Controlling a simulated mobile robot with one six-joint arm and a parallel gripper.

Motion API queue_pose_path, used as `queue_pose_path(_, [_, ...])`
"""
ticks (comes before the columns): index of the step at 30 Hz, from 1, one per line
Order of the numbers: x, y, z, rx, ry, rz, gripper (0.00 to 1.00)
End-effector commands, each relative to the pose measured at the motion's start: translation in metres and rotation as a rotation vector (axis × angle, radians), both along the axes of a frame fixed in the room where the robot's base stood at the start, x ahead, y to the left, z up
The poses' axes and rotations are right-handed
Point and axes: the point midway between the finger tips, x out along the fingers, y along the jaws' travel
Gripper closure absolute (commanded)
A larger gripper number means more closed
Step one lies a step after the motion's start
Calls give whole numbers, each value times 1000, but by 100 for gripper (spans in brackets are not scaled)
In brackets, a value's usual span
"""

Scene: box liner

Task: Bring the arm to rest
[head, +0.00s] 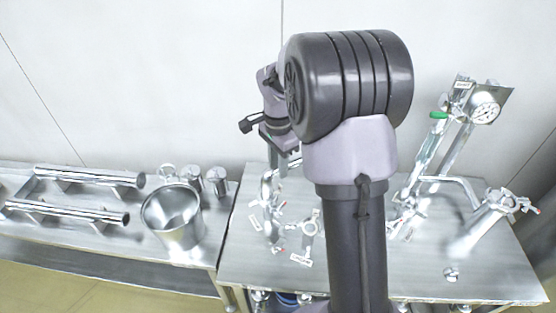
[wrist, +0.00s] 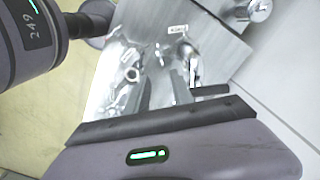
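My arm rises in front of the worktable (head: 400,270) in the head view and bends over at a large dark joint. My gripper (head: 282,142) shows only partly, left of that joint and above the table's pipework; the joint hides the rest. In the wrist view my gripper (wrist: 178,90) has two dark fingers apart, with table and metal parts visible beyond them. I see nothing held between them.
Metal pipework with valves (head: 270,205) stands below the gripper. A gauge (head: 485,112) on a pipe frame with a green handle stands right of the arm. A metal bucket (head: 172,217), canisters and pipes on racks occupy the left bench (head: 90,240). A wall is behind.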

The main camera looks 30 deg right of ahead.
Motion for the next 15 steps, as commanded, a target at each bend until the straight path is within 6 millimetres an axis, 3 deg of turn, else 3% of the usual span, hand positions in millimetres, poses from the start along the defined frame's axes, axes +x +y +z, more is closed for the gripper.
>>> queue_pose_path(3, [0,0,8,0,0,0,72])
queue_pose_path(15, [0,0,8,0,0,1,72])
